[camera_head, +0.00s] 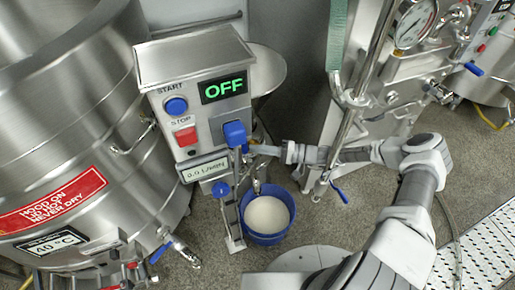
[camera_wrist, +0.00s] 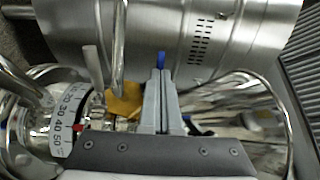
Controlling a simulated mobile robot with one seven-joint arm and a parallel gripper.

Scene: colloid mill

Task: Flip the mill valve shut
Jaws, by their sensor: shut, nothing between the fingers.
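The mill's steel control box (camera_head: 192,62) stands at the centre of the head view, its display reading OFF. I cannot tell for sure which is the mill valve. My gripper (camera_head: 252,149) reaches in from the right, just beside the upper blue handle. In the wrist view its fingers (camera_wrist: 161,76) are shut and empty, with a small blue piece (camera_wrist: 161,58) at their tips. Whether they touch it is unclear.
A blue bucket (camera_head: 247,238) of white liquid stands on the floor below my gripper. A large steel tank (camera_head: 65,125) fills the left. A steel frame with a gauge (camera_head: 416,22) stands to the right. A numbered dial (camera_wrist: 66,125) shows in the wrist view.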

